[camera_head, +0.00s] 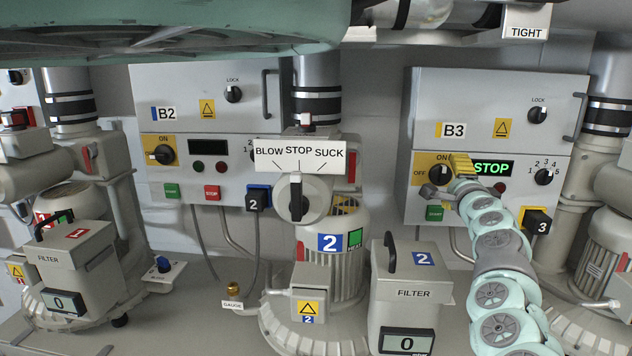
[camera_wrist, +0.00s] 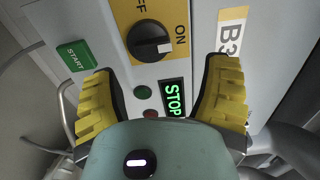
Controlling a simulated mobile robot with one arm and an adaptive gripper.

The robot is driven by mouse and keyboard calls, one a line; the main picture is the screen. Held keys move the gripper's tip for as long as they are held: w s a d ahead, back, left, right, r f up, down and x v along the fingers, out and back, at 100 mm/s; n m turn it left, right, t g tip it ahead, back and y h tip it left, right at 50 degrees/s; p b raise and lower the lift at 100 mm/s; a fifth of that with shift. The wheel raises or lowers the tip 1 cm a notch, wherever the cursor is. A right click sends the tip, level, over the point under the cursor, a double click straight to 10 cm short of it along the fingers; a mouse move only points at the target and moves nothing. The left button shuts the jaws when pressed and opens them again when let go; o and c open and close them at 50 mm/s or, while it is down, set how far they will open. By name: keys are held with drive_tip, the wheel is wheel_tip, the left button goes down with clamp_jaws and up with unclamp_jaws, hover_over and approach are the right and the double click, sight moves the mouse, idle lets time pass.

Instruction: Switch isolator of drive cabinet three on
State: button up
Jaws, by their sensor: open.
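Drive cabinet three, labelled B3 (camera_head: 480,100), is at the right in the head view. Its isolator is a black rotary knob (camera_head: 437,174) on a yellow OFF/ON plate, partly beside my gripper. In the wrist view the knob (camera_wrist: 148,42) is clear, and its white mark is on the side toward ON. The display (camera_wrist: 174,97) beside it glows green with STOP. My gripper (camera_wrist: 161,70) is open and empty, its yellow fingers spread either side below the knob, apart from it. In the head view my gripper (camera_head: 452,182) is in front of the panel's left half.
A green START button (camera_wrist: 77,56) is near the left finger. Cabinet B2 (camera_head: 200,100) has a similar knob (camera_head: 162,154) and a dark display. A filter box (camera_head: 400,285), a blower motor (camera_head: 335,250) and pipes stand in front of the cabinets.

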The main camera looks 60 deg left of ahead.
drive_tip(key=v, duration=0.6)
idle(0.6)
drive_tip(key=shift+s+d+f, duration=0.1)
drive_tip(key=shift+d, duration=0.1)
